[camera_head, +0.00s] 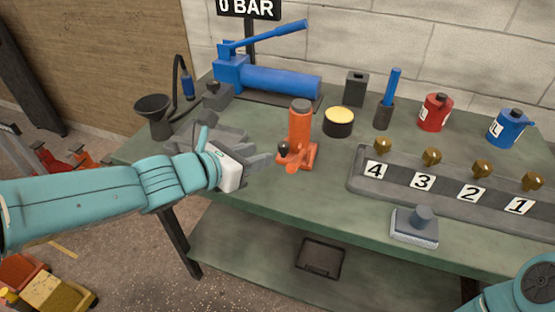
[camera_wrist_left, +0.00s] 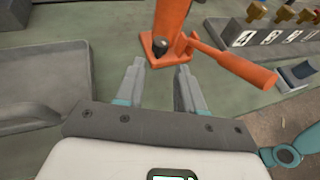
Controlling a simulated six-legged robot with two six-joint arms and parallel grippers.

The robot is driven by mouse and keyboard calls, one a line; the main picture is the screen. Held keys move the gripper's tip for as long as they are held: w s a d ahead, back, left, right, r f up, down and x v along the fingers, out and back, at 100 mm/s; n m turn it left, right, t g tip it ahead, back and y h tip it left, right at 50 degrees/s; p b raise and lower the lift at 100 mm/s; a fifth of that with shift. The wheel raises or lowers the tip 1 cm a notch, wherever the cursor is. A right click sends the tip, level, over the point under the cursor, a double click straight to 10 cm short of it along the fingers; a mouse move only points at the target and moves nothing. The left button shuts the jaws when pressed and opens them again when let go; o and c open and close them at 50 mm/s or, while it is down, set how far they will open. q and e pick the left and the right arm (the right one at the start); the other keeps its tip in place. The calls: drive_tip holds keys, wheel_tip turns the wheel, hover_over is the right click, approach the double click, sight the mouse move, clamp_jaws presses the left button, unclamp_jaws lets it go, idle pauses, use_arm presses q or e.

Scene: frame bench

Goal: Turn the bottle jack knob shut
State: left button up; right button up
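The orange bottle jack (camera_head: 300,125) stands upright on the green bench, in the middle of the head view. Its small black knob (camera_head: 283,148) sits low on the jack's near left side. In the left wrist view the jack (camera_wrist_left: 172,20) is at the top and the dark knob (camera_wrist_left: 160,46) lies just beyond the fingertips. My left gripper (camera_head: 262,158) is to the left of the jack. In the wrist view the left gripper (camera_wrist_left: 160,68) is open with an empty gap, pointing at the knob, apart from it. The right gripper is out of view.
A blue pump (camera_head: 270,80) and a black funnel (camera_head: 153,112) stand behind. A yellow-topped tin (camera_head: 339,121) is right of the jack. A grey numbered rail (camera_head: 460,195) with brass knobs lies at right, a grey block (camera_head: 414,228) before it. An orange handle (camera_wrist_left: 235,65) sticks out from the jack.

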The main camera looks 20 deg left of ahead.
sight(279, 147)
use_arm(q)
drive_tip(key=b+x, duration=0.2)
drive_tip(key=x, duration=0.4)
drive_tip(key=shift+w+d+f, duration=0.1)
drive_tip(key=shift+w+f, duration=0.1)
drive_tip(key=shift+w+d+f, duration=0.1)
drive_tip(key=shift+w+d, duration=0.1)
drive_tip(key=shift+w, duration=0.2)
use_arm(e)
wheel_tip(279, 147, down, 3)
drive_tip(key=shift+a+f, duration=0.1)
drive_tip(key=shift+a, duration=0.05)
use_arm(q)
clamp_jaws()
drive_tip(key=shift+r+p, duration=0.25)
drive_tip(key=shift+p, duration=0.1)
drive_tip(key=m+h+p, duration=0.1)
drive_tip(key=p, duration=0.3)
drive_tip(key=m+g+h+p, duration=0.1)
drive_tip(key=p, duration=0.2)
drive_tip(key=shift+w+a+r+p, duration=0.1)
drive_tip(key=shift+w+a+p, duration=0.1)
drive_tip(key=shift+a+p, duration=0.15)
drive_tip(key=shift+m+g+h, duration=0.3)
drive_tip(key=shift+m+h, duration=0.1)
drive_tip(key=shift+f, duration=0.3)
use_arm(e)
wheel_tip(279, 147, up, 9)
